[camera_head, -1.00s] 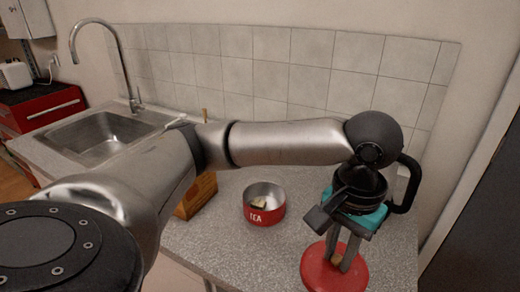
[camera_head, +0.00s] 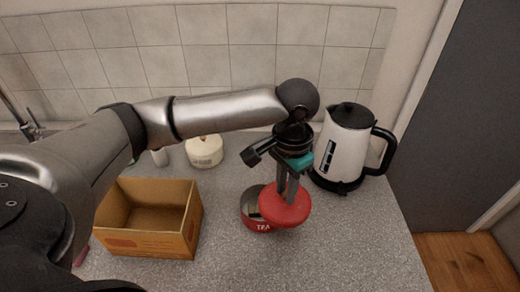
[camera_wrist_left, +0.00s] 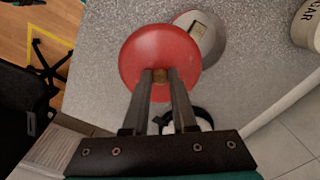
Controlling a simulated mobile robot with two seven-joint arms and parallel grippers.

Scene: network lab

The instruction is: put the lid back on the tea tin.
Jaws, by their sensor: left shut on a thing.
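The red round lid (camera_head: 286,207) is held by its small knob between the fingers of my left gripper (camera_head: 288,187). In the left wrist view the lid (camera_wrist_left: 150,50) shows from above, with the left gripper (camera_wrist_left: 160,76) shut on its brownish knob. The red tea tin (camera_head: 250,219) stands open on the counter, its label partly hidden by the lid. The lid appears above the tin and off to its right, overlapping it in the head view. In the left wrist view the tin (camera_wrist_left: 213,45) shows its grey inside with a small pale thing in it. My right gripper is out of view.
A black-and-white kettle (camera_head: 345,145) stands behind and right of the gripper. An open cardboard box (camera_head: 150,243) is to the left. A cream canister (camera_head: 205,152) stands near the tiled wall. The counter (camera_head: 340,245) in front and right is clear.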

